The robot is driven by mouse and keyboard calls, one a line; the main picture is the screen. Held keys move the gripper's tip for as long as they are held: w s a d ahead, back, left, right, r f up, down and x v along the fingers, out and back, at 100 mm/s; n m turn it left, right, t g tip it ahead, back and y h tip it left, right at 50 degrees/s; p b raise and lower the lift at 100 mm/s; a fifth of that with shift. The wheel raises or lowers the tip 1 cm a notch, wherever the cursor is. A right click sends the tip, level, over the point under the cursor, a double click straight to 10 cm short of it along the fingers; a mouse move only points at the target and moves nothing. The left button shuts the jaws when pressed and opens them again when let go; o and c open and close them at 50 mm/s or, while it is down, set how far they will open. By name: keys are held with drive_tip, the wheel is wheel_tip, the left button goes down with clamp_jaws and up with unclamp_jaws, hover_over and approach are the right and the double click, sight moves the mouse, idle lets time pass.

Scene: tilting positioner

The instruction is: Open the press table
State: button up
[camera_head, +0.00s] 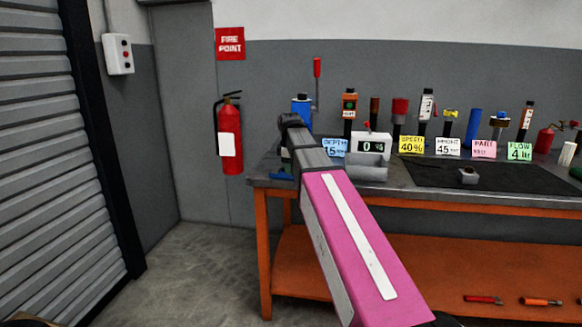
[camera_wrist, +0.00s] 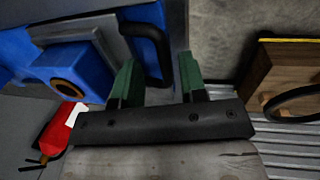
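In the wrist view a blue machine (camera_wrist: 75,72) fills the upper left, with a grey plate (camera_wrist: 82,33) on it. I cannot tell for sure whether this is the press table. Nothing is gripped.
A fire extinguisher (camera_head: 229,135) hangs on the wall. A wooden block (camera_wrist: 286,72) with a black ring lies right of my gripper. The floor left of the bench is clear.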

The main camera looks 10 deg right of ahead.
wheel_tip(320, 180, up, 11)
drive_tip(key=s, duration=0.1)
drive_tip(key=shift+s+a+f, duration=0.15)
drive_tip(key=shift+s+a, duration=0.15)
drive_tip(key=shift+s, duration=0.1)
idle(0.3)
